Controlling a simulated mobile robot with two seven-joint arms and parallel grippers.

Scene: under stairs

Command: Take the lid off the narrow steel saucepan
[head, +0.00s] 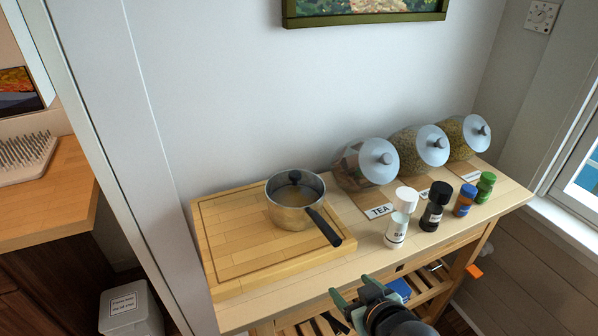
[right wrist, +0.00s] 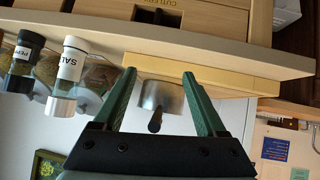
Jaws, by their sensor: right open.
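The narrow steel saucepan (head: 292,217) stands upright on a wooden board, its black handle (head: 325,228) pointing toward the front right. A clear glass lid with a dark knob (head: 295,176) appears to sit on it; the lid's edge is hard to make out. My right gripper (head: 353,288) is open and empty, low in front of the table edge and apart from the saucepan. In the right wrist view, the saucepan (right wrist: 153,96) shows beyond and between the open fingers of my right gripper (right wrist: 159,75); its lid cannot be made out there. My left gripper is not in view.
The wooden board (head: 235,263) covers the table's left part. Tilted glass jars (head: 352,169) stand along the wall. A white salt shaker (head: 397,232), a black pepper mill (head: 434,212) and blue and green spice jars (head: 463,203) stand right of the saucepan. The front strip is clear.

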